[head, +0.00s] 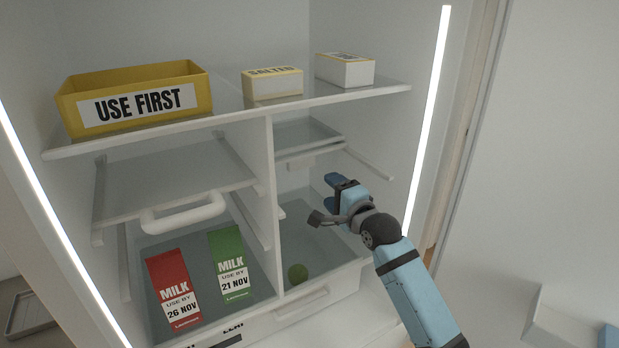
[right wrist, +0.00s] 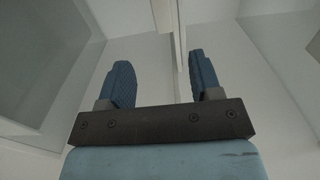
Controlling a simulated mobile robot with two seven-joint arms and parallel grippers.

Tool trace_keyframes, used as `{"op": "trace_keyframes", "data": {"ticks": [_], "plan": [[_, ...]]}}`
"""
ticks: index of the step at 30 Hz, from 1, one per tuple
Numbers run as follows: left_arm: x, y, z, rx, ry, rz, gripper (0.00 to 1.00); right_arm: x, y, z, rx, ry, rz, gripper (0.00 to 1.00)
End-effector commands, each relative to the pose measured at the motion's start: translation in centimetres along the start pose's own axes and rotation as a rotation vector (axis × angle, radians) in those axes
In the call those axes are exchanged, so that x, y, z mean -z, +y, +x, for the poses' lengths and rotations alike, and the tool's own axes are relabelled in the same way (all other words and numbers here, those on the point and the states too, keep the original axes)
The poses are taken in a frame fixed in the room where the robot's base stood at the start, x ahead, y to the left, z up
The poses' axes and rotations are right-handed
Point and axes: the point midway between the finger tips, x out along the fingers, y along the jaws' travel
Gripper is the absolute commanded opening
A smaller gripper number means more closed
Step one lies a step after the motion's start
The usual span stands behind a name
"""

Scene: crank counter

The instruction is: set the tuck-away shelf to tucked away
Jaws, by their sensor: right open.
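A short glass shelf (head: 308,136) with a white front edge sits at the back of the fridge's right compartment. A small white piece (head: 300,163) hangs below its front. A rail (head: 370,165) runs forward from it along the right wall, with nothing on it. My right gripper (head: 326,198) is open and empty in the right compartment, in front of and below this shelf. Its two blue fingers show apart in the right wrist view (right wrist: 163,82), with a pale vertical edge beyond them. My left gripper is not in view.
A divider (head: 268,180) separates the left compartment, with its glass shelf (head: 170,180) and white handle (head: 183,212). A yellow bin (head: 190,85) and two boxes stand on the top shelf.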

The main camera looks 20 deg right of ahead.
Motion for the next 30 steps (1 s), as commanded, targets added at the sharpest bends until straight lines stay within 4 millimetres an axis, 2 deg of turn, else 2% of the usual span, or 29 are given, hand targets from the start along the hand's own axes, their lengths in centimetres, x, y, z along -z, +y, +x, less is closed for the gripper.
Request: {"op": "trace_keyframes", "data": {"ticks": [4, 6, 8, 11, 14, 15, 17, 18, 21, 24, 27, 30], "plan": [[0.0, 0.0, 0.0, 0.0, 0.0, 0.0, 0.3, -0.1, 0.2, -0.1, -0.003, 0.0, -0.005, 0.58], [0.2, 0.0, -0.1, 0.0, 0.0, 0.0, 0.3, -0.3, 1.1, -0.5, -0.018, -0.002, -0.037, 0.58], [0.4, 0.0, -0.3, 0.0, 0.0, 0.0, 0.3, -0.9, 2.8, -1.2, -0.045, -0.007, -0.098, 0.58], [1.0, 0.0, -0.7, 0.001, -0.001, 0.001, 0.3, -2.4, 7.2, -3.8, -0.114, -0.031, -0.278, 0.58], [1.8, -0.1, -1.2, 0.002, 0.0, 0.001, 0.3, -4.6, 12.7, -8.0, -0.199, -0.084, -0.522, 0.58], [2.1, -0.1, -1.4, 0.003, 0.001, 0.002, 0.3, -5.6, 14.8, -9.9, -0.229, -0.113, -0.624, 0.58], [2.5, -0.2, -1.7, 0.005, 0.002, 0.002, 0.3, -7.0, 17.7, -13.0, -0.271, -0.164, -0.774, 0.58], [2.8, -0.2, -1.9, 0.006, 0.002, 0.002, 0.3, -8.0, 19.5, -15.1, -0.294, -0.203, -0.873, 0.58], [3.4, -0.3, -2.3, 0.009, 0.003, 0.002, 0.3, -10.3, 23.1, -20.6, -0.336, -0.308, -1.104, 0.58], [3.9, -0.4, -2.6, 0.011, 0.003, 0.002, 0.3, -12.3, 25.6, -25.5, -0.356, -0.41, -1.294, 0.58], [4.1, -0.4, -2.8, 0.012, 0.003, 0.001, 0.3, -13.8, 27.1, -29.1, -0.358, -0.491, -1.429, 0.58], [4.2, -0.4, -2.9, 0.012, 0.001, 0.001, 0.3, -14.6, 27.9, -31.2, -0.354, -0.539, -1.509, 0.58]]}}
